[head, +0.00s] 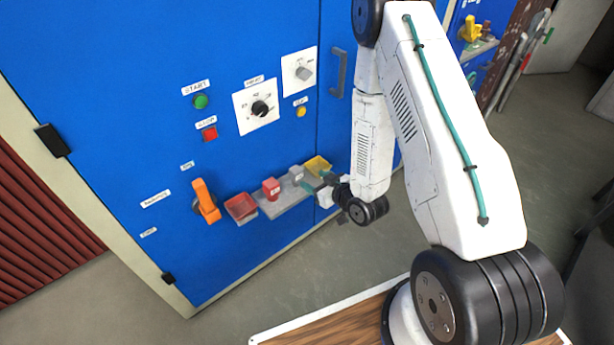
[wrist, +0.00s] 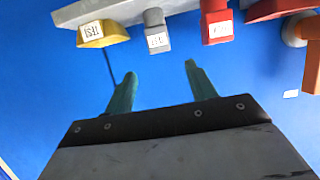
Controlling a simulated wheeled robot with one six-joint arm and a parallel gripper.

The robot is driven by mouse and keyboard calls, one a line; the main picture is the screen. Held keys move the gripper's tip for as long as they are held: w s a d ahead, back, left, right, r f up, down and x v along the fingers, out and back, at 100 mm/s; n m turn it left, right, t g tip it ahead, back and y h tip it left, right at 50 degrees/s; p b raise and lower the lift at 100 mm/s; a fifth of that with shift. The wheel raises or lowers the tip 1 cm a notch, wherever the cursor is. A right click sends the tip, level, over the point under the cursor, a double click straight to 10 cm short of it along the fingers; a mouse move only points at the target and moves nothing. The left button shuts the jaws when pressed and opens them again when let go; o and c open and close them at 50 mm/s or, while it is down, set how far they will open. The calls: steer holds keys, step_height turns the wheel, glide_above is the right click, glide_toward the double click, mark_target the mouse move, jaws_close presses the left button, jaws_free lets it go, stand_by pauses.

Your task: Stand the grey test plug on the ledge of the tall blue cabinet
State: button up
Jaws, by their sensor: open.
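The grey test plug (head: 296,174) stands upright on the grey ledge (head: 288,204) of the tall blue cabinet (head: 130,90), between a red plug (head: 271,188) and a yellow holder (head: 319,163). In the wrist view, which looks upside down, the grey plug (wrist: 155,30) has a small white label and the ledge (wrist: 130,8) lies along the top. My gripper (wrist: 160,72) is open and empty. Its two teal fingertips point toward the grey plug, with a gap of blue panel between.
A red tray (head: 241,208) and an orange handle (head: 206,201) are left of the red plug. The yellow holder also shows in the wrist view (wrist: 103,33), labelled. Above are knobs, a green button (head: 201,102) and a red button (head: 209,134). Floor in front is clear.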

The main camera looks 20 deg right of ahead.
steer(key=s+d+r+m+g+h, duration=0.1)
steer(key=d+r+g+h, duration=0.15)
steer(key=r, duration=0.85)
steer(key=s+d+r+g+h, duration=0.1)
steer(key=d+r+g+h, duration=0.15)
steer(key=r, duration=0.75)
steer(key=s+a+r+m+g, duration=0.1)
steer(key=s+r+g, duration=0.1)
steer(key=s+r, duration=0.3)
steer(key=s+a+r+g, duration=0.2)
steer(key=s+r, duration=0.4)
steer(key=s, duration=0.7)
steer(key=s+a+r+m+g, duration=0.1)
steer(key=s+r+g, duration=0.2)
steer(key=s, duration=0.7)
step_height(320, 180, up, 3)
steer(key=shift+a+f+m+y, duration=0.1)
steer(key=shift+a+m+y, duration=0.2)
